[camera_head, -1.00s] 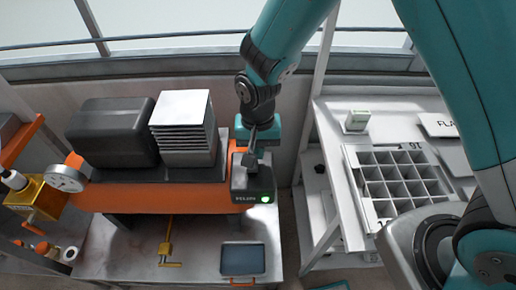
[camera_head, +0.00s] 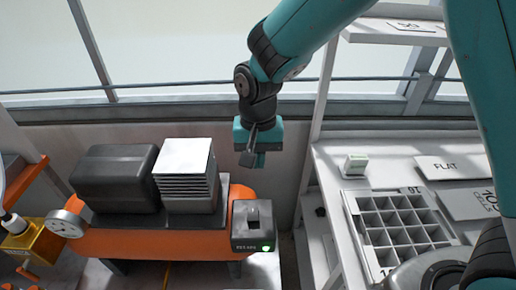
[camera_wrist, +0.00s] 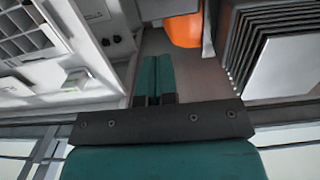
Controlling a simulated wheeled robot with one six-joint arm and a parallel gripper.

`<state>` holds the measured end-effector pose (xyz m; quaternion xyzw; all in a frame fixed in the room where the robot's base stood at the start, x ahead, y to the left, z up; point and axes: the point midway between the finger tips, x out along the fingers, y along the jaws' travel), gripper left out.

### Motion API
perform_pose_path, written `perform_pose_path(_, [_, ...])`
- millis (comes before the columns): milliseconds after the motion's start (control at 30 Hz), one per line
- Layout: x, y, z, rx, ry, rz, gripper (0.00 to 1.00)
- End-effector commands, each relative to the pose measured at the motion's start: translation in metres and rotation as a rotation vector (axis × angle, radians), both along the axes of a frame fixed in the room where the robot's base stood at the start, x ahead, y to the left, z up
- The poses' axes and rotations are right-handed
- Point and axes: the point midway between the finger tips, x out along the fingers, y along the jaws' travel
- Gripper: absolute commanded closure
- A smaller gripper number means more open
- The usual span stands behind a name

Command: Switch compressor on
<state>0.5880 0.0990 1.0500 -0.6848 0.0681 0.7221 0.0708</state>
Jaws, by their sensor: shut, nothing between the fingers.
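The compressor has an orange tank (camera_head: 150,240) with a dark motor housing (camera_head: 117,178) and a pale finned block (camera_head: 186,178) on top. Its dark switch box (camera_head: 240,240) sits at the right end of the tank. A small black switch (camera_head: 253,214) stands on top of the box, and a green light (camera_head: 266,247) glows on its front. My gripper (camera_head: 252,160) is above and behind the switch box, apart from it. In the wrist view, its teal fingers (camera_wrist: 153,75) are together with nothing between them.
A white bench at the right holds a grid tray (camera_head: 395,232), a small white-and-green box (camera_head: 355,163) and a FLAT card (camera_head: 449,167). A round gauge (camera_head: 65,223) and a yellow fitting (camera_head: 32,240) are at the left. A window wall runs behind.

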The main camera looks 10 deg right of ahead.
Motion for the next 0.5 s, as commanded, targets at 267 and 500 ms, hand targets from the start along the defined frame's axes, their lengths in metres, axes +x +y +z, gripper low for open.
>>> perform_pose_path(267, [0.005, -0.001, 0.025, 0.000, 0.000, -0.001, 1.00])
perform_pose_path(500, [0.005, -0.001, 0.026, 0.000, 0.000, 0.000, 1.00])
